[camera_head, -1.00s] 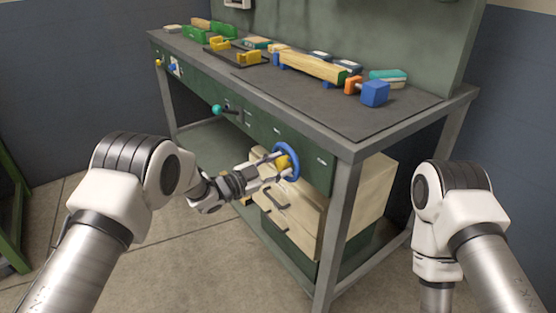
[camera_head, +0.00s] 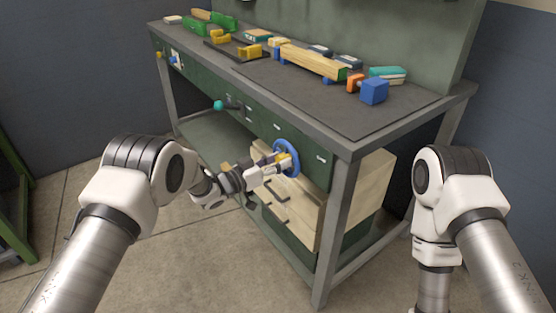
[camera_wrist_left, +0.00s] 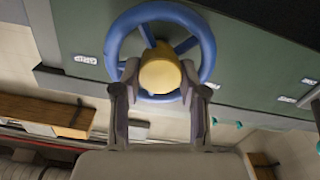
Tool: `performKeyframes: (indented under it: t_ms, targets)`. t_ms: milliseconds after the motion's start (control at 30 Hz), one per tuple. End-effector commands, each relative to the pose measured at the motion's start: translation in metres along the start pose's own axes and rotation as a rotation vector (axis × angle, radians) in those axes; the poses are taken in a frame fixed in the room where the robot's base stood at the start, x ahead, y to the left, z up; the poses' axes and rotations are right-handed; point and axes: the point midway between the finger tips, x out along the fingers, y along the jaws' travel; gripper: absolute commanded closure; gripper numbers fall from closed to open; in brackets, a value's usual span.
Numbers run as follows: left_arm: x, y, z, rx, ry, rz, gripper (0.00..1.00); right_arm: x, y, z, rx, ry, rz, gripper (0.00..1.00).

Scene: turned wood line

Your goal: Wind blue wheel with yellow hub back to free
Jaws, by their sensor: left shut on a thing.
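The blue wheel (camera_head: 287,146) with its yellow hub (camera_head: 284,161) is mounted on the green front panel of the workbench. In the left wrist view the blue rim (camera_wrist_left: 207,40) and spokes stand behind the yellow hub (camera_wrist_left: 160,72). My left gripper (camera_head: 277,162) is at the wheel, shut on the hub with one finger on each side; it also shows in the left wrist view (camera_wrist_left: 160,95). Part of the lower rim is hidden behind the hub and fingers. My right arm (camera_head: 455,205) is at the right, and its gripper is out of view.
The workbench top (camera_head: 340,112) holds a wooden beam (camera_head: 310,62), a blue block (camera_head: 374,91) and several other parts. A teal-knobbed lever (camera_head: 219,105) sticks out left of the wheel. A wooden drawer unit (camera_head: 290,205) stands below the wheel.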

Motion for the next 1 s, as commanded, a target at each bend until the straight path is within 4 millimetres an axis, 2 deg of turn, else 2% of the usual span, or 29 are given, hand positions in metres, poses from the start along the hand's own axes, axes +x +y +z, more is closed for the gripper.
performKeyframes:
  t_ms: [500,533,567,867,1000]
  targets:
    - [0.000,0.000,0.001,-0.028,-0.001,-0.001,0.92,-0.001,0.000,0.000,0.000,0.000,0.000,0.18]
    - [0.000,0.000,0.001,-0.028,-0.001,-0.001,0.54,-0.001,0.000,0.000,0.000,0.000,0.000,0.18]
    - [0.000,0.000,0.001,-0.028,-0.001,-0.001,0.47,-0.001,0.000,0.000,0.000,0.000,0.000,0.18]
    - [-0.001,0.000,0.001,-0.027,-0.001,0.000,0.47,-0.001,0.000,0.000,0.000,0.000,0.000,0.18]
    - [-0.013,-0.001,0.000,-0.026,-0.001,-0.002,0.47,-0.001,0.000,0.000,0.000,0.000,0.000,0.18]
